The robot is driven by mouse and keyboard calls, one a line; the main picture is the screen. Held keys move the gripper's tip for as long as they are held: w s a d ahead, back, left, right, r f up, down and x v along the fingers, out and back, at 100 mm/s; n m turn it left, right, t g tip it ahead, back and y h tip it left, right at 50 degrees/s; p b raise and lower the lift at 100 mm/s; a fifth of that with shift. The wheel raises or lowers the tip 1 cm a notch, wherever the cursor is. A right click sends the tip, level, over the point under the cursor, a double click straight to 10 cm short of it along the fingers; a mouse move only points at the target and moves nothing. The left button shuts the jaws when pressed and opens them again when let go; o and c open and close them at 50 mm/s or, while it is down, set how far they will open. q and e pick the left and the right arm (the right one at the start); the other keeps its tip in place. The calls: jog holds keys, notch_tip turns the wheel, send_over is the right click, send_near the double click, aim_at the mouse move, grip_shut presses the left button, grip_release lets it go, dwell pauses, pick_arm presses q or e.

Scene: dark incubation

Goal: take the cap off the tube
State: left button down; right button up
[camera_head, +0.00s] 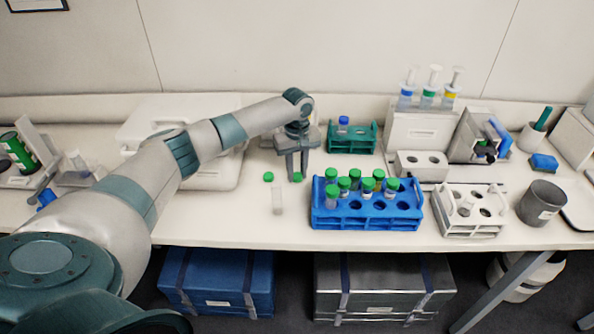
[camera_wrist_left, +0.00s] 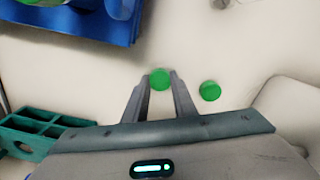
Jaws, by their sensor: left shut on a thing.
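My left gripper (camera_head: 296,177) comes down over the bench, left of the blue rack, with its fingers shut on a green cap (camera_head: 298,177). In the left wrist view the cap (camera_wrist_left: 160,79) sits between the two fingertips (camera_wrist_left: 160,84). No tube shows under this cap. A clear tube (camera_head: 277,201) without a cap is on the bench just left of and nearer than the gripper; I cannot tell whether it stands or lies. A second green cap (camera_head: 268,177) rests on the bench left of the gripper, and also shows in the wrist view (camera_wrist_left: 210,90). My right gripper is out of view.
The blue rack (camera_head: 367,218) holds several green-capped tubes. Behind it is a teal rack (camera_head: 352,140) with a blue-capped tube (camera_head: 343,124). A white rack (camera_head: 470,226) and a grey cup (camera_head: 541,203) stand to the right. A pale case (camera_head: 215,172) lies behind my left arm.

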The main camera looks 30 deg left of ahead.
aim_at(297, 175)
pick_arm(q)
jog(key=c, duration=1.5)
grip_release()
jog(key=shift+f, duration=0.1)
jog(key=shift+o, duration=0.2)
notch_tip(297, 175, up, 12)
jog(key=b, duration=0.4)
jog(key=shift+r, duration=0.25)
